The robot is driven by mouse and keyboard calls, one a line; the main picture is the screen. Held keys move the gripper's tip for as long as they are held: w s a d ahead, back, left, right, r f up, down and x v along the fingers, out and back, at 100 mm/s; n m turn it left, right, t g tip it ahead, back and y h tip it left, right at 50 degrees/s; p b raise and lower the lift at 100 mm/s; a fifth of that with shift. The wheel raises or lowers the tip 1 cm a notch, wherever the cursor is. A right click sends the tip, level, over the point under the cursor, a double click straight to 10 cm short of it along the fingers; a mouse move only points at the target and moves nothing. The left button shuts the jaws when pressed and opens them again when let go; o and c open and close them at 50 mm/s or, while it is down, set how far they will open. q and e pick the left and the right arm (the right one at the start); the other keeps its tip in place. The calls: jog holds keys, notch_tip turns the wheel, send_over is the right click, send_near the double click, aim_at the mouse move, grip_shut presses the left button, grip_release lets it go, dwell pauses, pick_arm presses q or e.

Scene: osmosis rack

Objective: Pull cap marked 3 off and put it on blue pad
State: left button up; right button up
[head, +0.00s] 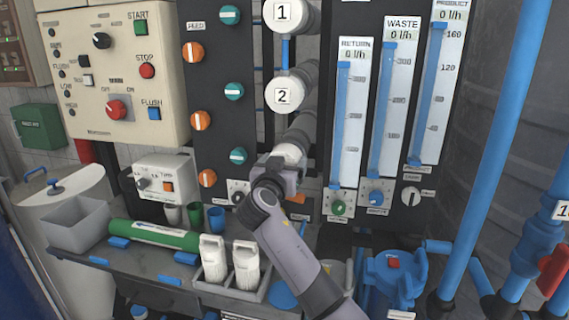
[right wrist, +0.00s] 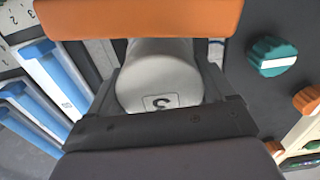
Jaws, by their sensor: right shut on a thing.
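The cap marked 3 (head: 288,151) is white and sits at the end of the lowest grey horizontal tube, below caps 1 and 2. My right gripper (head: 284,163) is shut on it and hides most of its face in the head view. In the right wrist view the cap (right wrist: 160,88) lies between the fingers (right wrist: 160,95), its 3 label upside down. I cannot tell whether it is still seated on the tube. A round blue pad (head: 284,295) lies low on the bench, partly hidden by my right arm. My left gripper is not in view.
Cap 1 (head: 282,13) and cap 2 (head: 284,95) are on the tubes above. Two white bottles (head: 214,260) stand in a tray left of the blue pad. A green cylinder (head: 155,235) lies farther left. Flow meters (head: 346,120) and blue pipes (head: 497,150) are on the right.

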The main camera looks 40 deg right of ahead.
jog(key=shift+v, duration=2)
jog(key=shift+s+a, duration=0.1)
jog(key=b+v, duration=0.1)
jog(key=v, duration=0.5)
jog(key=shift+s+a, duration=0.25)
jog(key=shift+s, duration=0.05)
